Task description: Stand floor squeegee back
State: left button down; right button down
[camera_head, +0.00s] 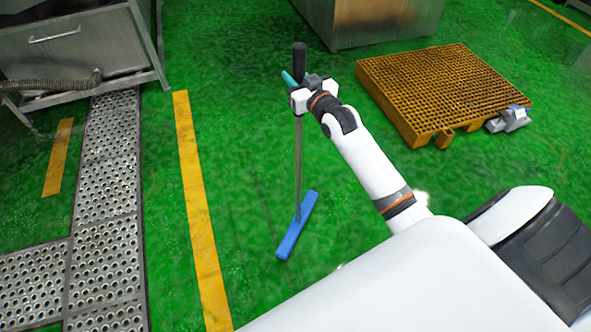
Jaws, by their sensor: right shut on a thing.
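The floor squeegee has a grey handle (298,165) with a black grip (299,58) on top and a blue head (297,226) at the bottom. It stands close to upright, with the head at the green floor; I cannot tell whether the head touches it. My right gripper (296,90) is shut on the handle just below the black grip, and hides that part of it. My right arm reaches in from the lower right. My left gripper is not in view.
An orange grated platform (440,85) lies at the upper right, with a small grey device (509,119) at its corner. Metal equipment stands at the upper left (75,45) and top centre (350,25). A perforated metal drain cover (105,200) and yellow line (200,210) run along the left. Green floor around the squeegee is clear.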

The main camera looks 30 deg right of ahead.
jog(key=shift+w+d, duration=0.3)
jog(key=shift+w, duration=0.05)
jog(key=shift+w+d+f, duration=0.1)
jog(key=shift+f, duration=0.2)
notch_tip(320, 180, down, 9)
jog(key=b, duration=0.1)
jog(key=shift+f, duration=0.15)
jog(key=c, duration=1.1)
grip_release()
